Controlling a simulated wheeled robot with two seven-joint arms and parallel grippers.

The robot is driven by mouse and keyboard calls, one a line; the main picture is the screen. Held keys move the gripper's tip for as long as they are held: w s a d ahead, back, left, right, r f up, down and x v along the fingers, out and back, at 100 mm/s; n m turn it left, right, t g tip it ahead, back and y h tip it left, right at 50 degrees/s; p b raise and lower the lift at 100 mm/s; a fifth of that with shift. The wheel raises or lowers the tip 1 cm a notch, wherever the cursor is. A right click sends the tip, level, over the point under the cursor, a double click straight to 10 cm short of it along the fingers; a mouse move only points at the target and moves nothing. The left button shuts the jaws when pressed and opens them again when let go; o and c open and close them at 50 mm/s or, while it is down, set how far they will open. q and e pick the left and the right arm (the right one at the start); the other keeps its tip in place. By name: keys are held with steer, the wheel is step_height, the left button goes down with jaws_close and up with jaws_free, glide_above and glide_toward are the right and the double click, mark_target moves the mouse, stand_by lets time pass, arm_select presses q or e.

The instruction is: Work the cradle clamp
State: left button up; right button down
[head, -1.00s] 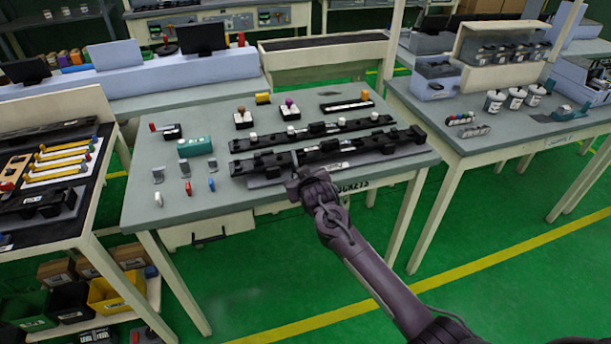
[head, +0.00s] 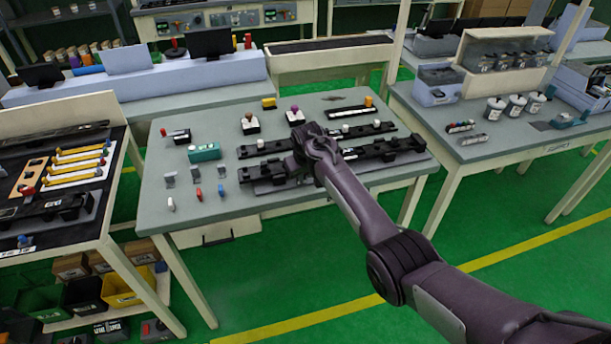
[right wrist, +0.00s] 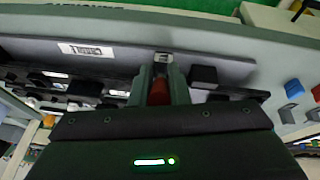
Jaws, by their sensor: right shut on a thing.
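A long black cradle (head: 400,150) lies along the front of the grey workbench, with a second black rail (head: 258,150) behind it. My right gripper (head: 300,140) reaches over the left-middle part of these rails, and its arm hides part of them. In the right wrist view the two fingers (right wrist: 161,85) are closed on a small red piece (right wrist: 159,92), which looks like a clamp handle. The black cradle parts (right wrist: 204,75) show on either side of the fingers. Which part the red piece joins is hidden. My left gripper is out of view.
A teal box (head: 204,152) and small red (head: 198,194), blue and white pieces lie left of the rails. Posts with coloured knobs (head: 295,115) and a yellow block (head: 269,103) stand behind. Side benches flank the workbench.

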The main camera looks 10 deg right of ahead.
stand_by(0.5)
steer(key=c, duration=1.4)
jaws_free()
steer(key=shift+w, duration=0.1)
steer(key=shift+b+v, duration=0.6)
steer(key=shift+v, duration=3.3)
steer(key=shift+w, duration=0.1)
